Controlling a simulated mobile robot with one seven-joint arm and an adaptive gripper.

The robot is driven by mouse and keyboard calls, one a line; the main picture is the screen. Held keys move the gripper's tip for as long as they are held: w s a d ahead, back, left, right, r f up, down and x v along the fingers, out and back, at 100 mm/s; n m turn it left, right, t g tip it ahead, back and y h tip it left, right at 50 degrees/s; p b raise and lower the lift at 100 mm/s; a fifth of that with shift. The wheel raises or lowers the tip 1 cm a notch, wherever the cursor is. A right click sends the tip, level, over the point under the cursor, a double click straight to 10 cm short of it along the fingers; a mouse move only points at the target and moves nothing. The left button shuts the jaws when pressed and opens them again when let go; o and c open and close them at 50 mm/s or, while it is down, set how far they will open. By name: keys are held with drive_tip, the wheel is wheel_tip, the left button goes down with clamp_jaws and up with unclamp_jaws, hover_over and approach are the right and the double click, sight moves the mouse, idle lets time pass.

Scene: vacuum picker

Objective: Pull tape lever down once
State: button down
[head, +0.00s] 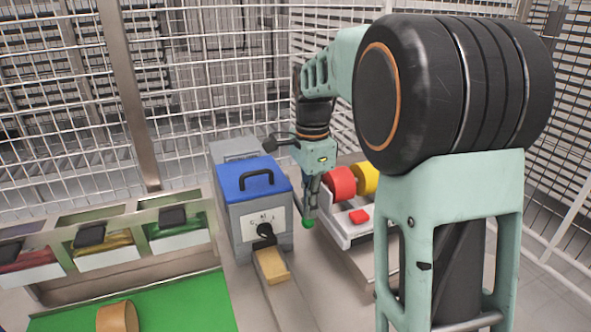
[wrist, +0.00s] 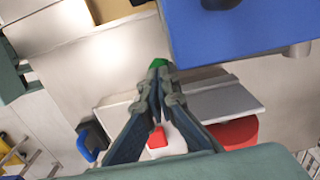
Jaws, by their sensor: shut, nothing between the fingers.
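A grey box machine (head: 241,222) with a blue lid (head: 240,178) has a short black lever (head: 265,234) on its labelled front face. A tan strip (head: 271,266) lies below that lever. The blue lid also shows at the upper right of the wrist view (wrist: 250,35). My gripper (head: 309,213) is shut and empty, pointing down just right of the box and apart from the lever. Its fingers meet near the middle of the wrist view (wrist: 157,72). A small green piece (wrist: 157,63) shows at the fingertips; I cannot tell what it belongs to.
Right of my gripper stands a white holder (head: 338,228) with a red roll (head: 341,183), a yellow roll (head: 365,178) and a red tab (head: 359,215). Coloured bins (head: 106,258) and a green surface (head: 170,305) are at left. A wire fence (head: 210,90) stands behind.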

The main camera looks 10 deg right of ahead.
drive_tip(key=shift+w+f+b, duration=0.15)
drive_tip(key=shift+f+b, duration=0.35)
drive_tip(key=shift+f, duration=1)
drive_tip(key=shift+f, duration=0.2)
drive_tip(key=shift+w, duration=0.1)
drive_tip(key=shift+r, duration=0.15)
drive_tip(key=r+p, duration=0.6)
drive_tip(key=shift+s+r, duration=0.25)
drive_tip(key=shift+r, duration=0.15)
